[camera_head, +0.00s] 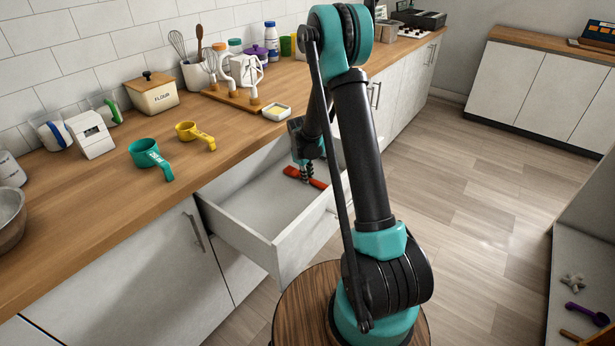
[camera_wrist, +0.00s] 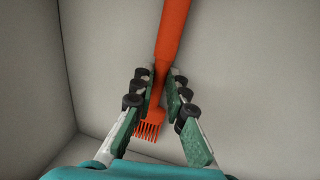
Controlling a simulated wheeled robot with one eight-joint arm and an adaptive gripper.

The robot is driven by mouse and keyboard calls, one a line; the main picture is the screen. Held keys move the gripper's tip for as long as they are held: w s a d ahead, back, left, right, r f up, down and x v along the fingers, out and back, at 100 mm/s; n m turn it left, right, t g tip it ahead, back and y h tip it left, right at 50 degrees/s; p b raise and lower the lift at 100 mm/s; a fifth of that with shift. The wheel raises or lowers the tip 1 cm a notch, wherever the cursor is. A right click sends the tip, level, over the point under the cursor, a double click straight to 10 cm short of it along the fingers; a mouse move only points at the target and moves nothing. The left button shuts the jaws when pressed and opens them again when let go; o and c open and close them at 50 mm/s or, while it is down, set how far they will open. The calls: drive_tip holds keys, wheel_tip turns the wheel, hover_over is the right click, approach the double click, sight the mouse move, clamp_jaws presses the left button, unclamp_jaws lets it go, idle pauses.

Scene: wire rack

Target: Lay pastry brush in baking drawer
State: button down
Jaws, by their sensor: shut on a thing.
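The pastry brush (camera_wrist: 172,35) is orange-red with a comb-like bristle head, seen close up in the wrist view. In the head view the brush (camera_head: 318,184) shows at the far right part of the open baking drawer (camera_head: 262,205). My gripper (camera_wrist: 155,92) is shut on the brush near its head, with the bristles below the fingers and the handle running up out of frame. In the head view my gripper (camera_head: 306,170) is inside the drawer outline, low over its floor. Whether the brush touches the floor I cannot tell. My arm hides part of the drawer's right side.
The wooden counter (camera_head: 75,210) runs behind the drawer. The drawer's left part is bare. Its front wall (camera_head: 295,245) stands up as an edge.

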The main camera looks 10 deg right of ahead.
drive_tip(key=c, duration=1.5)
unclamp_jaws()
drive_tip(key=shift+c, duration=0.2)
wheel_tip(320, 180, up, 12)
drive_tip(key=s+a, duration=0.1)
drive_tip(key=shift+s+a, duration=0.25)
drive_tip(key=shift+s, duration=0.15)
